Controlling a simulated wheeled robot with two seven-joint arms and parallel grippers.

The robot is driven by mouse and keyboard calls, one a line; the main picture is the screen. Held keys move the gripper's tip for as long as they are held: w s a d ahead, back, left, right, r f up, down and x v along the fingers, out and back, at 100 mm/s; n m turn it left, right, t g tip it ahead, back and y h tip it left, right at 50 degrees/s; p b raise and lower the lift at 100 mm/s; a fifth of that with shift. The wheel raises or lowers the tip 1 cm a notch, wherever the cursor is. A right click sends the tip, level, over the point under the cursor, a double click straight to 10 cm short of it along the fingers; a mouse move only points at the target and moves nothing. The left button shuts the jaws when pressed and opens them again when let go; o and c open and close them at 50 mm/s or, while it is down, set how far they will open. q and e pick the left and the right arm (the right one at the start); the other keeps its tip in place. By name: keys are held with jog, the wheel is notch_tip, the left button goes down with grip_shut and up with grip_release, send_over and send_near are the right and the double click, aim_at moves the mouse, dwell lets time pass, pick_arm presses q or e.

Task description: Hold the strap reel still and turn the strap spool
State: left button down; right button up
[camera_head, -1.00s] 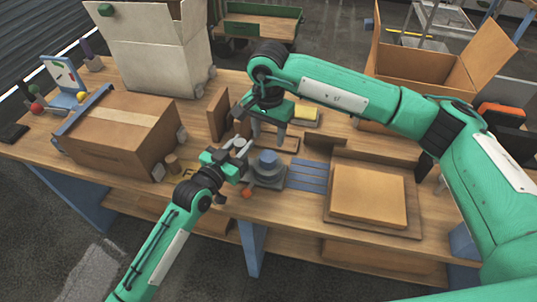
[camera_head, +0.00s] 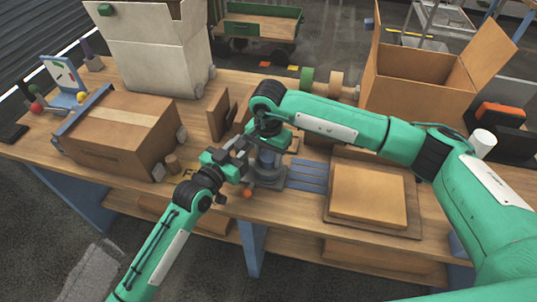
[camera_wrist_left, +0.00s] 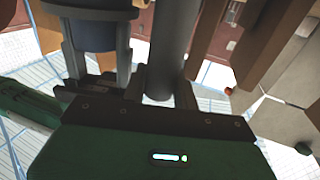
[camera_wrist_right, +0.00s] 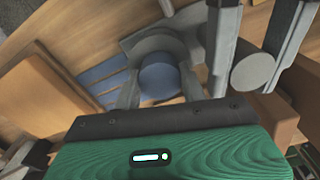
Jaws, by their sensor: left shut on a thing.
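The strap reel has a grey base (camera_head: 268,179) on the table, and its upright blue spool (camera_head: 266,157) shows from above in the right wrist view (camera_wrist_right: 160,78). My left gripper (camera_head: 241,161) is beside the reel, shut on a dark grey upright post (camera_wrist_left: 171,45) next to the spool. The post's round grey top shows in the right wrist view (camera_wrist_right: 253,70). My right gripper (camera_head: 264,146) points down over the spool. Its fingers are apart, one on each side of the blue top; whether they touch it I cannot tell. The gripper partly hides the spool in the head view.
A blue slatted panel (camera_head: 305,175) lies right of the reel, then a flat cardboard piece (camera_head: 368,194). A closed carton (camera_head: 120,135) stands left and an open box (camera_head: 420,80) at back right. A small orange ball (camera_head: 247,193) is near the front edge.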

jog(key=shift+m, duration=0.3)
jog(key=shift+c, duration=0.4)
jog(key=m, duration=0.5)
jog(key=shift+m, duration=0.3)
jog(key=m, duration=1.2)
jog(key=shift+d+m, duration=0.1)
jog(key=shift+m, duration=0.2)
jog(key=m, duration=1)
jog(key=shift+m, duration=0.4)
jog(key=m, duration=0.6)
jog(key=shift+m, duration=0.3)
jog(key=m, duration=1.1)
jog(key=shift+d+m, duration=0.1)
jog(key=shift+m, duration=0.2)
